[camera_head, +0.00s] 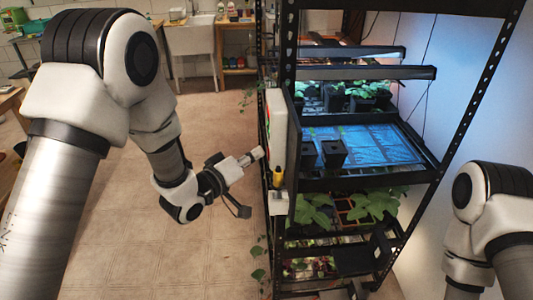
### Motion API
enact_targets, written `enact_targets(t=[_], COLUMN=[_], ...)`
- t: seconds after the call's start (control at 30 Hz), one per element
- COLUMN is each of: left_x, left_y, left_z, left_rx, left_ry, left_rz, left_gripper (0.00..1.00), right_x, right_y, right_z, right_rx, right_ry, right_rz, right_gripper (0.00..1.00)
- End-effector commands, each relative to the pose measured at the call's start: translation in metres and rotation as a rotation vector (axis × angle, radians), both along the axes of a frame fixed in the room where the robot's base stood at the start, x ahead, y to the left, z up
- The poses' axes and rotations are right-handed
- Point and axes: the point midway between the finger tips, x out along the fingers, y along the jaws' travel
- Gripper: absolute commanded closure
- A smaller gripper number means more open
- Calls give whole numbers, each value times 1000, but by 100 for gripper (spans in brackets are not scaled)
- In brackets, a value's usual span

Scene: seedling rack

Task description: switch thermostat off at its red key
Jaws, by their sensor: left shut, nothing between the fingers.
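A pale, upright box (277,130), likely the thermostat, is mounted on the left side of the black rack and seen almost edge-on. A thin reddish strip shows along its left edge; I cannot make out a separate red key, as the front faces away from this view. My left gripper (252,157) is shut and empty. Its tip points right at the lower part of the box's front; whether they touch I cannot tell. My right arm comes in at the right edge, and I cannot make out its gripper.
The rack (287,60) holds a blue-lit tray (425,160) with black pots (333,155) and seedlings. A small white holder (278,204) with a yellow-and-black item (277,177) sits below the box. Tiled floor (105,240) left of the rack is free. A sink (190,38) stands behind.

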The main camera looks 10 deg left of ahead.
Motion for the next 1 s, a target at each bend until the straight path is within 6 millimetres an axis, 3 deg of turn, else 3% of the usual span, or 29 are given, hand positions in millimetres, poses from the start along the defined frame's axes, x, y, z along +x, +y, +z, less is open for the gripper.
enact_targets(t=[0.4,0.8,1.0], left_x=[-2,-15,-19], left_y=[9,54,64], left_z=[0,1,0], left_rx=[-2,-5,-1], left_ry=[0,1,0], left_rz=[1,5,-1], left_gripper=[100,100,100], right_x=[0,0,0], right_y=[0,0,0], right_z=[0,4,5], right_rx=[0,0,0], right_ry=[0,0,0], right_rz=[0,0,0], right_gripper=[60,60,60])
